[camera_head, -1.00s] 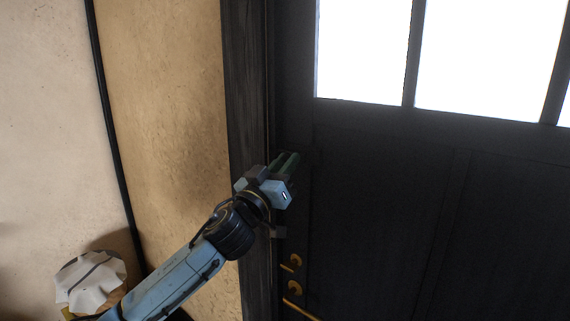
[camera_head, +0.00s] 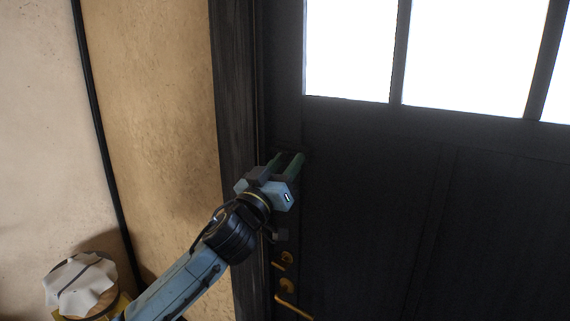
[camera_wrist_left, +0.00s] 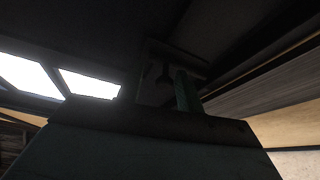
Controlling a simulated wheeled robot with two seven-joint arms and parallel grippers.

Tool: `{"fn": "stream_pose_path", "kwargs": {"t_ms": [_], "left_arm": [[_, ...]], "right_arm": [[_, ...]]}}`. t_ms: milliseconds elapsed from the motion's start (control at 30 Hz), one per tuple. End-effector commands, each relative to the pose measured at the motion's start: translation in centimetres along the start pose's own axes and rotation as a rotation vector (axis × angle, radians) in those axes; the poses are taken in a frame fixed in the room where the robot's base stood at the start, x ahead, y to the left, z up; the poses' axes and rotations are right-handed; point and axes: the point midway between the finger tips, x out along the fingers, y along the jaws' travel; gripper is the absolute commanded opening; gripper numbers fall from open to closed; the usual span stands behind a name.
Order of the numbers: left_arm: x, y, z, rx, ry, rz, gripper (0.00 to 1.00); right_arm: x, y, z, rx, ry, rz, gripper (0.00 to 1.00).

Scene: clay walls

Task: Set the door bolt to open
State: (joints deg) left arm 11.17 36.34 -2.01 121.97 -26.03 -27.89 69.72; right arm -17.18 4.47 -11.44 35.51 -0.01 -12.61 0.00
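A dark door (camera_head: 370,210) fills the right of the head view. Brass fittings sit low on its left edge: a small turn piece (camera_head: 286,258), a round piece (camera_head: 288,285) and a lever handle (camera_head: 294,308). My left gripper (camera_head: 287,160) is at the door's left edge, well above the brass fittings, its greenish fingers pointing toward the door. The fingers are apart. In the left wrist view a small dark shape (camera_wrist_left: 160,76) shows around the fingers; I cannot tell whether it is the bolt. My right gripper is out of view.
A dark door frame post (camera_head: 234,150) stands left of the door, beside a tan clay wall (camera_head: 155,120). A round container with a white cloth cover (camera_head: 78,284) stands at the lower left. Bright window panes (camera_head: 465,55) fill the door's upper part.

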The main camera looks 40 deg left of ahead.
Motion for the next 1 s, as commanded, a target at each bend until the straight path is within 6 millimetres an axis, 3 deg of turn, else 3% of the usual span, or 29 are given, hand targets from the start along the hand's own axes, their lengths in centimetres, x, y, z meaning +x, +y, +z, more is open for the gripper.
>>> {"fn": "stream_pose_path", "kwargs": {"t_ms": [233,367,800,1000], "left_arm": [[-0.2,-0.1,0.0,0.000,0.000,-0.003,0.37],[-1.3,-0.1,0.2,-0.002,-0.002,-0.003,0.37],[-9.6,-0.1,0.3,-0.003,-0.004,-0.004,0.37],[-12.3,0.0,0.2,-0.001,-0.001,-0.002,0.37]], "right_arm": [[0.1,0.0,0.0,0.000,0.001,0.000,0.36],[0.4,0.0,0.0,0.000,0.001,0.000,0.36],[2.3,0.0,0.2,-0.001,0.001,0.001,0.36],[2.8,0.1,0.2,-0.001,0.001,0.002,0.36]]}}
